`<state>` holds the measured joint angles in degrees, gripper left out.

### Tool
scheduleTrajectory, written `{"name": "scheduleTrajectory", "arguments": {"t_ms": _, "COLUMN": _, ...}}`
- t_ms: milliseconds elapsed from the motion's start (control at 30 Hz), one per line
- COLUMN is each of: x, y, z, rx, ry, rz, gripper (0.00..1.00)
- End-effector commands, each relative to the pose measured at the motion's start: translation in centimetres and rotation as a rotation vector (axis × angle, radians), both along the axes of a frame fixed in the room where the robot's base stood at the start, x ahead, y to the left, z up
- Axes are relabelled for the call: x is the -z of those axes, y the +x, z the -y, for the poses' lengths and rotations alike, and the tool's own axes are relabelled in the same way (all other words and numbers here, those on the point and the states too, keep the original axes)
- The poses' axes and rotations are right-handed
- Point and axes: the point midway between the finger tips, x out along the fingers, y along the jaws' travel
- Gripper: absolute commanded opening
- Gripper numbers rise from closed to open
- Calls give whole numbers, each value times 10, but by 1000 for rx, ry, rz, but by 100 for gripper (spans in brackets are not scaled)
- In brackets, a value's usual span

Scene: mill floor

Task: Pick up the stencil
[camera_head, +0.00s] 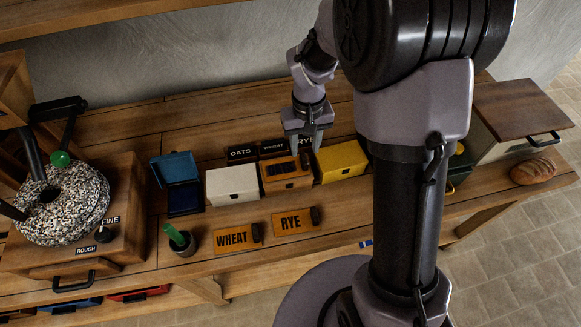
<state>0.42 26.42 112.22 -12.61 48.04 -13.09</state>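Two flat orange stencils lie on the bench in front of the boxes: the WHEAT stencil (232,238) and the RYE stencil (292,222), each with a black grip at its right end. A third orange plate (280,169) with dark lettering, too small to read, appears to lie on the middle box; a black grip shows at its right end. My gripper (304,145) points down just above and behind this plate's right end. Its two fingers look spread, with nothing seen between them. I cannot tell whether they touch the grip.
A white box (232,185) and a yellow box (342,162) flank the middle box. An open blue box (183,197) stands left. Black name signs (242,152) stand behind.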

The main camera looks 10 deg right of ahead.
Motion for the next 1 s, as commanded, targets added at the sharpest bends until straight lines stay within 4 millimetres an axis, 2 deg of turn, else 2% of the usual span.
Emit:
{"name": "scheduleTrajectory", "arguments": {"t_ms": 100, "x": 29, "y": -4, "z": -3, "rx": 1, "ry": 1, "rz": -5, "gripper": 40}}
{"name": "scheduleTrajectory", "arguments": {"t_ms": 200, "x": 43, "y": -3, "z": -2, "rx": 1, "ry": 1, "rz": -3, "gripper": 40}}
{"name": "scheduleTrajectory", "arguments": {"t_ms": 367, "x": 41, "y": -3, "z": -2, "rx": 1, "ry": 1, "rz": -2, "gripper": 40}}
{"name": "scheduleTrajectory", "arguments": {"t_ms": 600, "x": 40, "y": -3, "z": -2, "rx": 1, "ry": 1, "rz": -2, "gripper": 0}}
{"name": "scheduleTrajectory", "arguments": {"t_ms": 1000, "x": 40, "y": -3, "z": -2, "rx": 1, "ry": 1, "rz": -1, "gripper": 0}}
